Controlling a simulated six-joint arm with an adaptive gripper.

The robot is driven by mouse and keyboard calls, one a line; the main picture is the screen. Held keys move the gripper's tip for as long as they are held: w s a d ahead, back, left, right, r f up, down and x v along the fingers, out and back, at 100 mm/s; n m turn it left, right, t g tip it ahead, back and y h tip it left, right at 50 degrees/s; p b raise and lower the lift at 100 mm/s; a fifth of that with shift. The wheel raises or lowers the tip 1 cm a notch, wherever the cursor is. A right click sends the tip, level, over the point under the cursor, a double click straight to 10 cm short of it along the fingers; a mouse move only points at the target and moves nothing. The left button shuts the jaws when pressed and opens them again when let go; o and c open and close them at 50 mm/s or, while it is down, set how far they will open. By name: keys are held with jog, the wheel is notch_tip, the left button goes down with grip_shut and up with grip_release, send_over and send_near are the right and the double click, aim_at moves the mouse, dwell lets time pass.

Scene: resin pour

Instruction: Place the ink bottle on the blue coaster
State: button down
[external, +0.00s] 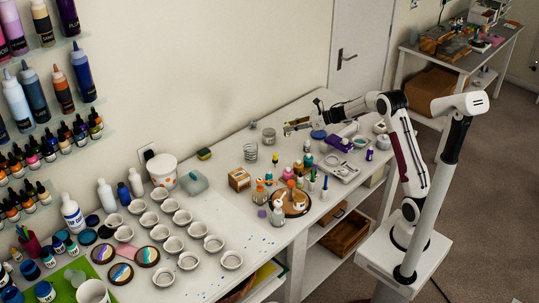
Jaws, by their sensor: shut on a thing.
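My gripper (294,127) is above the far part of the white worktop, reaching in from the right. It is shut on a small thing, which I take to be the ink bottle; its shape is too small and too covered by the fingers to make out. I cannot tell how high the gripper is above the worktop.
A wire coil (251,152) and a glass jar (269,135) stand left of the gripper. Several small bottles stand in front, some on a round wooden board (296,206). A purple-and-white thing (340,143) lies to the right. Rows of white cups (171,245) fill the near left.

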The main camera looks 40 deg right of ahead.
jog(key=s+d+r+m+t+h, duration=0.1)
jog(key=s+d+r+m+h, duration=0.1)
jog(key=d, duration=1.9)
jog(key=shift+s+d+m+t+h, duration=0.2)
jog(key=shift+m+t+h, duration=0.2)
jog(key=shift+m+h, duration=0.4)
jog(key=shift+f, duration=0.15)
send_over(321, 134)
jog(key=shift+w+f, duration=0.1)
jog(key=shift+f, duration=2.95)
jog(key=shift+f, duration=0.1)
jog(key=shift+d+f, duration=0.1)
jog(key=shift+f, duration=1.65)
jog(key=shift+f, duration=0.1)
